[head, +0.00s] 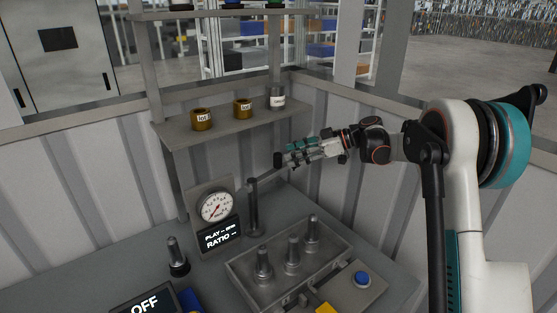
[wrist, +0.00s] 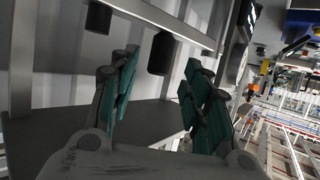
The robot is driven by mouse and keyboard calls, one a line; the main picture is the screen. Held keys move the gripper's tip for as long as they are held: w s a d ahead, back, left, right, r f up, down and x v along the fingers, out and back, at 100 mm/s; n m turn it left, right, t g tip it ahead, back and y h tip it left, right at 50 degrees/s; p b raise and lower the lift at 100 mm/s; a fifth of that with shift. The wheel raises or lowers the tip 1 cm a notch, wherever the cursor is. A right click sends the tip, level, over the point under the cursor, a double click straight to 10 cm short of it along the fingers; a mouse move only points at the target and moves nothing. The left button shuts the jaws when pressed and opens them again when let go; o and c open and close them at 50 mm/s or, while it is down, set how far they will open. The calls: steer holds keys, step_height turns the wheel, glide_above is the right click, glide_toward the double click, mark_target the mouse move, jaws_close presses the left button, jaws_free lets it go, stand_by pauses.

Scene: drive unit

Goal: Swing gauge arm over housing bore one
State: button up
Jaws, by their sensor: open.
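The gauge arm (head: 268,177) is a thin grey bar that reaches from the top of a dark upright post (head: 253,210) up and right toward my gripper. The grey housing (head: 240,279) sits on the bench at front centre, with several metal stems standing on it. I cannot tell which bore is number one. My gripper (head: 284,157) is open, above and behind the housing, fingers pointing left. A dark cylinder (head: 278,160) shows at its fingertips. In the wrist view a dark cylinder (wrist: 162,53) shows between the open fingers (wrist: 161,64); contact is unclear.
A dial gauge (head: 215,207) and a PLAY/RATIO display (head: 221,235) stand left of the post. A shelf (head: 220,125) with two brass bushings and a grey cylinder hangs behind. A blue button (head: 362,279) is right of the housing. A loose stem (head: 177,255) stands left.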

mark_target(279, 159)
steer(key=b+x, duration=0.1)
steer(key=x, duration=0.5)
steer(key=shift+f, duration=0.1)
jaws_close()
